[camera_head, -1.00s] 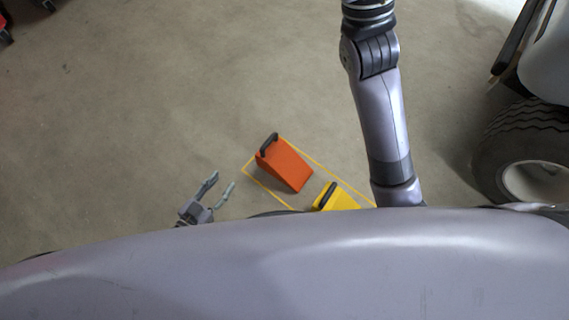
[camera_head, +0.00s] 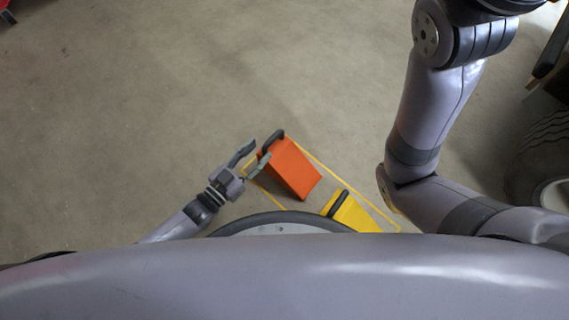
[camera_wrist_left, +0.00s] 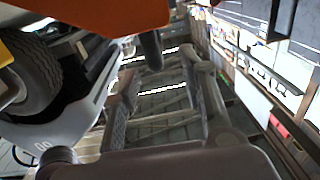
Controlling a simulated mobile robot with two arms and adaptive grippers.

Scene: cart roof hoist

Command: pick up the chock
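An orange wedge chock (camera_head: 291,169) with a dark handle (camera_head: 273,141) stands on the floor inside a yellow outline. A yellow chock (camera_head: 353,213) with a dark handle is beside it, partly hidden by my body. My left gripper (camera_head: 261,149) is open, its fingertips close to the orange chock's handle. In the left wrist view, the orange chock (camera_wrist_left: 95,14) fills the top left, and its dark handle (camera_wrist_left: 152,48) shows near the gap between the open fingers (camera_wrist_left: 160,64). I cannot tell whether they touch it. My right gripper is not in view.
A cart wheel (camera_head: 548,150) stands at the right edge, behind my right arm. A red object (camera_head: 6,8) is at the far top-left corner. The concrete floor left of and beyond the chocks is clear.

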